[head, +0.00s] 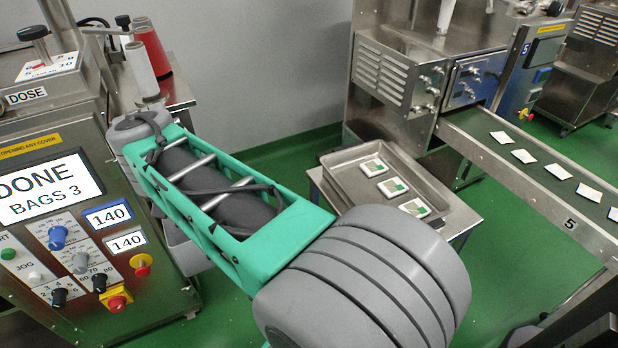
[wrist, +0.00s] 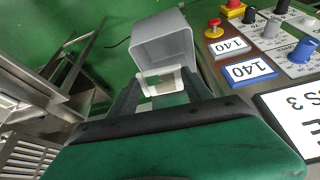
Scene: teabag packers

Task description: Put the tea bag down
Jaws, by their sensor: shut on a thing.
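In the wrist view, my gripper (wrist: 162,90) is shut on a tea bag (wrist: 161,82), a small white piece with a green patch between the fingertips. The held bag appears in front of the opening of a grey bin (wrist: 165,42) beside the machine panel. I cannot tell how far apart bag and bin are. In the head view, my arm hides the gripper and the held bag. Three tea bags with green and white tags (head: 392,186) lie in a row in a metal tray (head: 345,165) on a small table.
A machine panel (head: 50,190) reading "DONE BAGS 3" stands on the left, with knobs and red stop buttons. A conveyor (head: 530,185) with several white bags runs along the right. Red and white spools (head: 151,47) stand at the back left. Green floor shows between the machines.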

